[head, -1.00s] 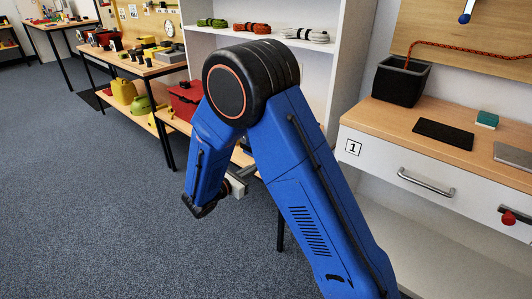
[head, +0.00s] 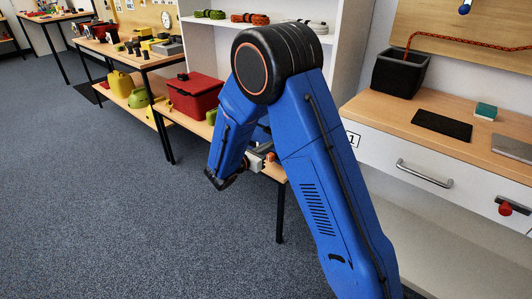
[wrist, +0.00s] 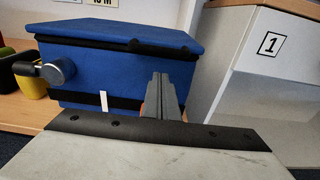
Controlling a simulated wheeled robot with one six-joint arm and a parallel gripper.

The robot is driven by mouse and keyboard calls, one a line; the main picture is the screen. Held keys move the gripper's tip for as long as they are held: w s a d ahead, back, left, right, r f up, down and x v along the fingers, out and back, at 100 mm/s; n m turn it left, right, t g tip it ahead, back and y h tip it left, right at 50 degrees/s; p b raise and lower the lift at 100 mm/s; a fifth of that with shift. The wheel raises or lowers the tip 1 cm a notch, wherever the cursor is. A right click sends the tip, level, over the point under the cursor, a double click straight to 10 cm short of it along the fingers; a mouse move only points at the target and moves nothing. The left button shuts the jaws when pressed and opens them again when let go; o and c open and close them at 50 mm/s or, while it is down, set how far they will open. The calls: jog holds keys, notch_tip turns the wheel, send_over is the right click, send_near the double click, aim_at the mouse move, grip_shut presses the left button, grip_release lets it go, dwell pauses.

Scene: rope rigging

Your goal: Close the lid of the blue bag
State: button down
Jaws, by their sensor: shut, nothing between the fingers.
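The blue bag (wrist: 120,76) stands on a wooden shelf in the wrist view. Its blue lid (wrist: 120,32) lies nearly level across the top, with a dark strip along the front edge. I cannot tell whether the lid is fully down. A black band and a small white tab show on the front. My gripper (wrist: 159,88) is shut and empty, in front of the bag's right part; I cannot tell whether it touches. In the head view my gripper (head: 268,153) is partly hidden by my arm, which also covers most of the bag.
A grey round knob (wrist: 60,70) is at the bag's left side. A white cabinet (wrist: 255,60) marked 1 stands close on the right. A red box (head: 195,97) is farther left on the low shelf. The carpet (head: 110,210) at left is clear.

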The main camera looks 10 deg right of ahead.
jog(key=shift+s+a+r, duration=0.1)
jog(key=shift+r, duration=0.7)
notch_tip(320, 180, up, 3)
jog(key=shift+s+a+f+g+y, duration=0.1)
jog(key=shift+a+g+y, duration=0.05)
jog(key=shift+g+y, duration=0.2)
jog(key=shift+f, duration=0.1)
